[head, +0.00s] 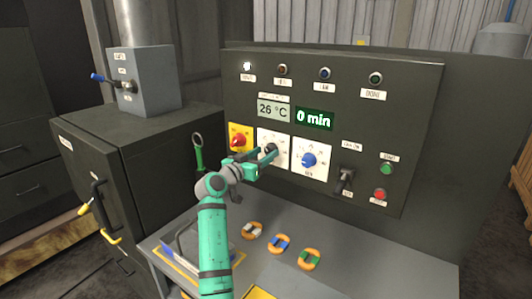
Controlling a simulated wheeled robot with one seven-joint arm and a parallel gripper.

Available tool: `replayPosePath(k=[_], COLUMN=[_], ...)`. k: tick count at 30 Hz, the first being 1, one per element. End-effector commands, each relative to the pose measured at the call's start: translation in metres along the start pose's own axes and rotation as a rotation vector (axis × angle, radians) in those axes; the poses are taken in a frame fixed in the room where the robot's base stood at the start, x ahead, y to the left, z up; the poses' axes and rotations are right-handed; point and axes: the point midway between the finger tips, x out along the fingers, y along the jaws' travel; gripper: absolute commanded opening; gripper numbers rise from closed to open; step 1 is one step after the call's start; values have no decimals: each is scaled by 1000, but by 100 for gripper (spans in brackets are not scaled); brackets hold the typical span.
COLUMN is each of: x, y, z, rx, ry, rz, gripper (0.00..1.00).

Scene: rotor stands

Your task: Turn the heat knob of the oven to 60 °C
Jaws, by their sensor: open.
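The oven's control panel (415,110) stands in front of me. The heat knob (271,148) is a dark knob on a white dial plate (273,136) in the middle left of the panel, under the display (272,108) reading 26 °C. My gripper (268,153) is open, with its green fingers at the heat knob. The fingers and arm cover part of the dial, so I cannot read where the knob points. I cannot tell whether the fingers touch it.
A red knob on a yellow plate (238,141) is close on the left, a blue knob (309,160) close on the right. A black switch (344,180), green button (387,169) and red button (380,194) sit further right. Several orange-rimmed discs (280,244) lie on the shelf below.

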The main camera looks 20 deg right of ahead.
Motion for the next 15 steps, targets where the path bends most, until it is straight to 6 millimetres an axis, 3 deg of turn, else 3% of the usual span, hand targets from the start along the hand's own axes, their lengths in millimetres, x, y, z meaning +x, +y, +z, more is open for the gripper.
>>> replayPosePath(k=[6, 15], x=[18, 21], y=[0, 0], z=[0, 0], rx=[0, 0], ry=[0, 0], rz=[-1, -1], gripper=[51, 51])
